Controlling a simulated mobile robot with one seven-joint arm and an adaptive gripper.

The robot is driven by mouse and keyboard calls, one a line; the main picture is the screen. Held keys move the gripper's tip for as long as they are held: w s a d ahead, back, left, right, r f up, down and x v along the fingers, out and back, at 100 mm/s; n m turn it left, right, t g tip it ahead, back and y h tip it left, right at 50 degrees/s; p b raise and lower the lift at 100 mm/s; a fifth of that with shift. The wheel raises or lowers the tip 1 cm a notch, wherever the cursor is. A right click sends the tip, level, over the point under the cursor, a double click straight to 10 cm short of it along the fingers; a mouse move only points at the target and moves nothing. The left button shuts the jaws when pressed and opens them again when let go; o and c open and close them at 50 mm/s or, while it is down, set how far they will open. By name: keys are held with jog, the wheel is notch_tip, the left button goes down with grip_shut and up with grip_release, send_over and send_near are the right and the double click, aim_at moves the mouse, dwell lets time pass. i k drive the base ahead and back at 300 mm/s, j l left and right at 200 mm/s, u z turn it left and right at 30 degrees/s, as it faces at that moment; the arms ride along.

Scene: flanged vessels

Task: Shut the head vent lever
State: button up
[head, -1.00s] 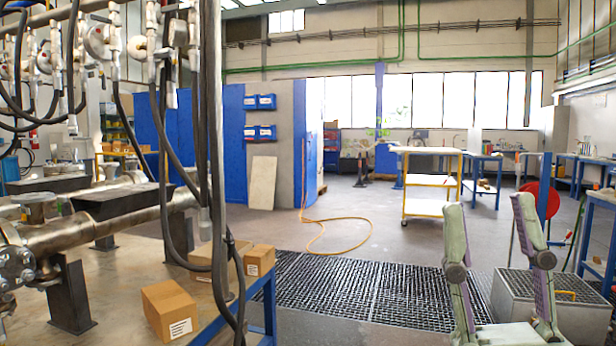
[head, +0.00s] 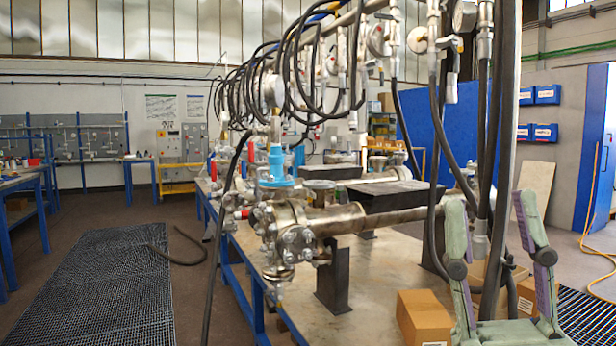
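A horizontal metal flanged vessel (head: 338,219) lies on a long bench, its bolted end (head: 290,232) facing left. Blue fittings (head: 276,162) stand up behind that end, with small red parts (head: 213,169) beside them. I cannot tell which part, if any, is the head vent lever; it is too small or hidden here. My gripper (head: 490,200) is at the lower right, fingers pointing up and wide apart, with nothing between them. It appears in front of the bench's right end and touches nothing that I can see.
Black hoses (head: 436,130) and gauges hang from an overhead pipe above the bench (head: 375,270). A cardboard box (head: 423,318) sits near the bench's front edge. Floor grating (head: 100,285) and open floor lie to the left. A loose hose (head: 180,258) lies there.

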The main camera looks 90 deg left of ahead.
aim_at(244, 167)
jog(key=u, duration=3.7)
jog(key=j+u, duration=0.15)
jog(key=u, duration=0.3)
jog(key=j+u, duration=0.1)
jog(key=u, duration=0.3)
jog(key=i+j+u, duration=0.1)
jog(key=j, duration=0.25)
jog(key=i+j+u, duration=0.1)
jog(key=j, duration=0.25)
jog(key=i+j, duration=0.15)
jog(key=j, duration=0.15)
jog(key=i+j+u, duration=0.15)
jog(key=i+j, duration=0.75)
jog(key=i+z, duration=0.75)
jog(key=i+j+z, duration=0.15)
jog(key=i+z, duration=0.2)
jog(key=i+l+z, duration=0.1)
jog(key=i+z, duration=1)
jog(key=k, duration=0.1)
